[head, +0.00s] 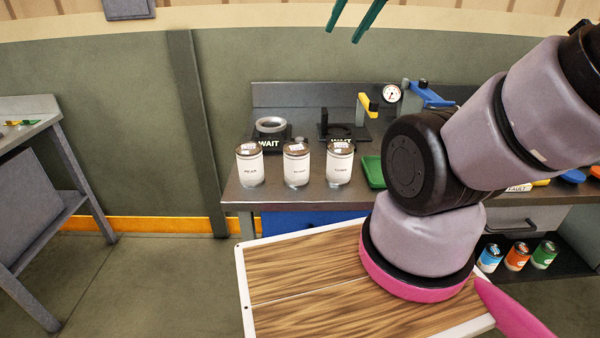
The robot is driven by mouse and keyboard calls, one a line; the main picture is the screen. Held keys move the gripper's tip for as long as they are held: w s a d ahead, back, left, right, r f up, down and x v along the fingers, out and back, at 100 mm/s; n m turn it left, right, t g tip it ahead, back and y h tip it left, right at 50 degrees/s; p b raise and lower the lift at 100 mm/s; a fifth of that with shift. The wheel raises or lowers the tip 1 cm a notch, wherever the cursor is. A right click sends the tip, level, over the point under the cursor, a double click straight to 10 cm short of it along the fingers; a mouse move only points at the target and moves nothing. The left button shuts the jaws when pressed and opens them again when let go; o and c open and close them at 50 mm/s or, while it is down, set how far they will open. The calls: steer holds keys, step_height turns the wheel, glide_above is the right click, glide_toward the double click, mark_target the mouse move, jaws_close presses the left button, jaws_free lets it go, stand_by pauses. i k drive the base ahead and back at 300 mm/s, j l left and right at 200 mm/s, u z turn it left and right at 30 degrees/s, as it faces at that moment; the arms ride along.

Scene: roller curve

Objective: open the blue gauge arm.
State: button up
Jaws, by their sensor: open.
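The blue gauge arm (430,96) is at the back of the grey workbench, right of centre. It reaches toward a round white dial gauge (391,93) on its left. My own arm hides what lies below and in front of it, so I cannot tell how it stands on its base. My gripper (343,36) shows only as two dark green fingers at the top edge, apart and with nothing between them. It is above and left of the gauge arm in the picture and touches nothing visible.
Three white jars (297,165) stand along the bench's front left. A green tray (373,171) is partly hidden by my arm. Colourful cans (516,256) sit on a lower shelf.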

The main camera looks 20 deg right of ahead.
mark_target(432, 101)
steer(key=z, duration=1.25)
steer(key=i+u, duration=0.2)
steer(key=u, duration=0.2)
